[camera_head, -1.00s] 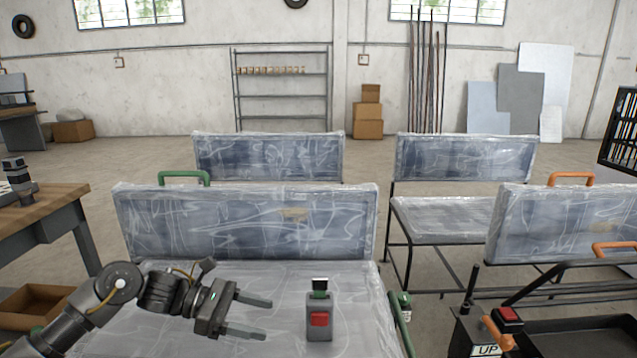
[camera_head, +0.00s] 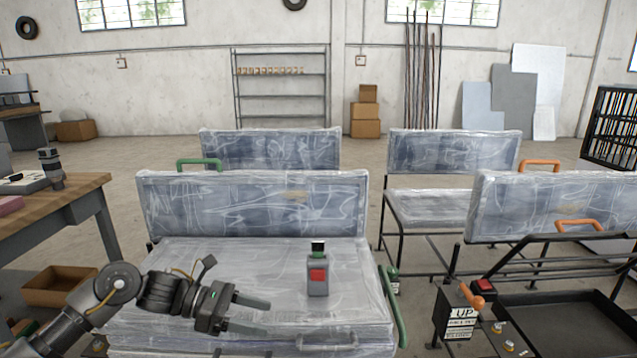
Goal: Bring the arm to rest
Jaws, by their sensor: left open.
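My left arm comes in from the lower left. My left gripper (camera_head: 266,316) is open and empty, its two fingers pointing right over the plastic-wrapped seat (camera_head: 240,265) of the nearest bench. A small grey device with a red button and a dark top (camera_head: 318,275) stands upright on that seat, to the right of the fingertips and apart from them. My right gripper is not in view.
A wooden workbench (camera_head: 60,205) stands at the left, with a cardboard box (camera_head: 60,287) on the floor below. More wrapped benches (camera_head: 450,150) stand behind. At the lower right are a dark tray (camera_head: 570,320) and an UP control box (camera_head: 460,320) with an orange-knobbed lever.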

